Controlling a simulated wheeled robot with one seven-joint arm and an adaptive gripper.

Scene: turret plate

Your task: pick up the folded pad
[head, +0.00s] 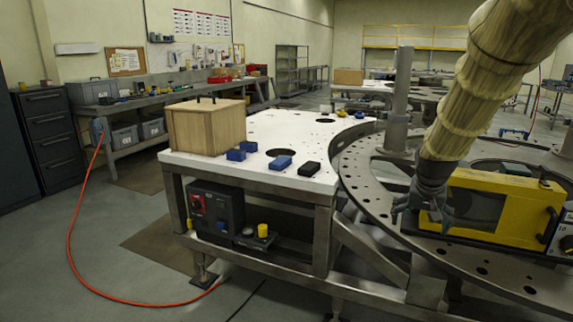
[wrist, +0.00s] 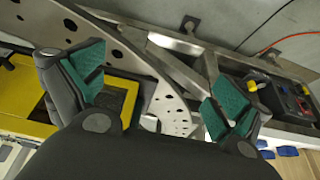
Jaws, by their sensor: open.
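I cannot tell for sure which thing is the folded pad. A flat blue piece (head: 280,162) lies near the front edge of the white-topped table (head: 310,133) in the head view and may be it. A black piece (head: 309,169) lies just right of it. My gripper (head: 423,211) is to the right of these, over the ring plate by the yellow box, apart from the blue and black pieces. In the wrist view my gripper (wrist: 155,92) has its green-padded fingers spread, with nothing held between them. Small blue pieces (wrist: 287,151) show at the lower right there.
A yellow box (head: 490,208) with a dark window stands on the round ring plate (head: 365,180), close to my gripper. A wooden box (head: 206,124) and smaller blue blocks (head: 236,155) are on the table's left. A grey post (head: 399,95) rises behind. An orange hose (head: 80,215) lies on the floor.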

